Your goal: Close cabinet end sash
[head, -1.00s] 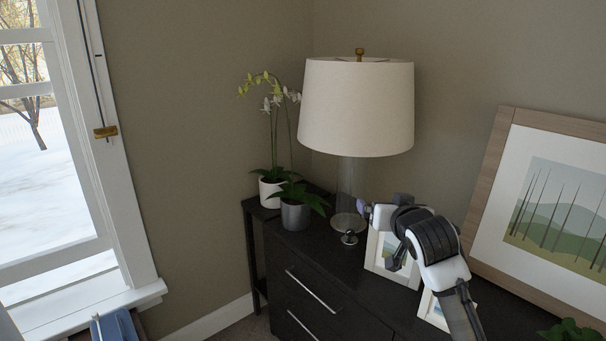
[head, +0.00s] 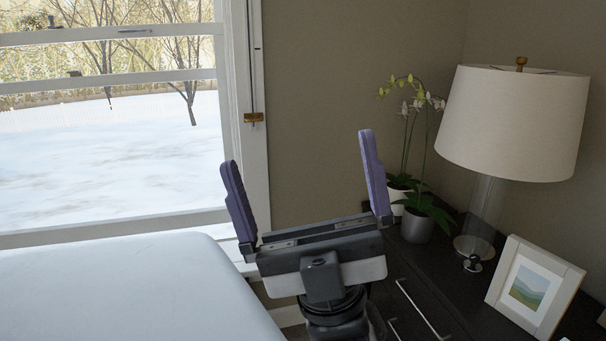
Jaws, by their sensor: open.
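The white-framed sash window (head: 238,110) fills the left of the head view, at the end of the dark cabinet (head: 425,285). Two white horizontal rails, an upper one (head: 110,35) and a lower one (head: 130,82), cross its upper part. A further rail (head: 120,229) runs along the bottom of the pane area. I cannot tell which rail is the movable sash's bottom edge. A brass fitting (head: 253,117) sits on the right jamb. My gripper (head: 299,150) is open and empty, its purple fingers pointing up, in front of the right jamb and wall. Much of the sill is hidden.
On the cabinet stand a lamp (head: 512,120), a white-potted orchid (head: 398,193), a grey-potted plant (head: 417,226) and a small picture frame (head: 535,287), close to the right of my gripper. Bare wall (head: 325,90) lies between window and plants.

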